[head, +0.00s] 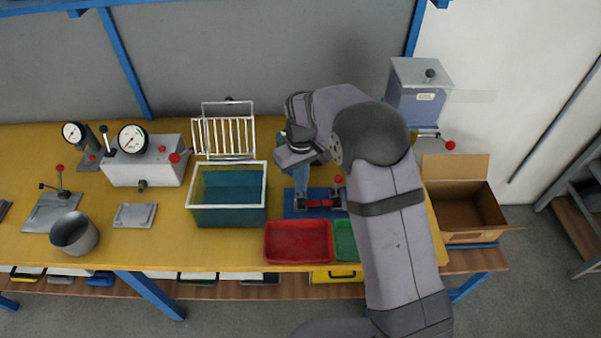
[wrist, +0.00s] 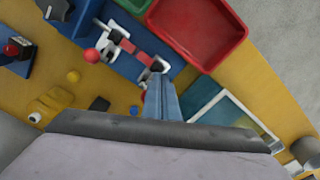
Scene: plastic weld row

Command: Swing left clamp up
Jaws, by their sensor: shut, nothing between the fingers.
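A blue weld fixture (head: 292,213) with a red piece across it sits on the bench, left of my forearm in the head view; the fixture also shows in the wrist view (wrist: 178,64). The left clamp (wrist: 158,67) is partly behind my fingers, with a little of its red ball knob showing beside them. The right clamp (wrist: 112,38) has its red ball knob (wrist: 92,56) in clear view. My gripper (wrist: 162,82) is shut and empty, its fingertips close to the left clamp. It points down behind the fixture in the head view (head: 301,184). Contact cannot be told.
A red tray (head: 298,241) and a green tray (head: 345,240) lie in front of the fixture. A teal tank (head: 228,214) with a white rack (head: 225,137) stands to the left. A cooler box (head: 417,92) and an open carton (head: 470,237) are right.

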